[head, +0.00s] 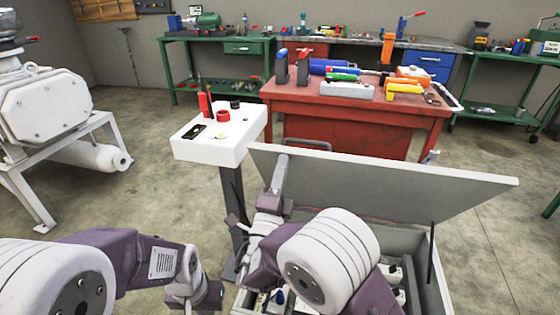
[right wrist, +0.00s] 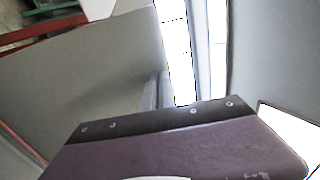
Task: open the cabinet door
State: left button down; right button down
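The cabinet door (head: 400,182) is a grey panel, raised and tilted above the low cabinet (head: 437,290) in the head view. A dark bar handle (head: 306,144) shows at its upper edge. The cabinet inside is partly visible, and my right arm hides much of it. My right gripper (head: 281,168) is at the left end of the door, beneath its upper edge. In the right wrist view its fingers (right wrist: 156,92) look together, beside a large grey panel; contact is unclear. My left gripper (head: 207,297) is low, left of the cabinet, with its fingers unclear.
A white stand (head: 205,152) with small items is close to the door's left end. A red workbench (head: 345,115) with tools is behind the door. White machinery (head: 50,105) is at left. Open floor (head: 135,190) lies between the machinery and stand.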

jog(key=shift+g, duration=0.9)
jog(key=w+r+p, duration=0.2)
jog(key=w+p, duration=0.1)
jog(key=w+d+r+p, duration=0.1)
jog(key=w+r+p, duration=0.1)
jog(key=w+p, duration=0.1)
jog(key=w+d+r+p, duration=0.1)
jog(key=w+r+p, duration=0.1)
jog(key=w+p, duration=0.1)
jog(key=shift+d+r+p, duration=0.2)
jog(key=shift+r+p, duration=0.05)
jog(key=shift+p, duration=0.65)
jog(key=shift+g, duration=0.7)
jog(key=p+x, duration=0.2)
jog(key=x, duration=0.1)
jog(key=p+x, duration=0.1)
jog(key=x, duration=0.1)
jog(key=shift+w+a+f+p, duration=0.1)
jog(key=shift+w+f+p, duration=0.1)
jog(key=shift+f+p, duration=0.15)
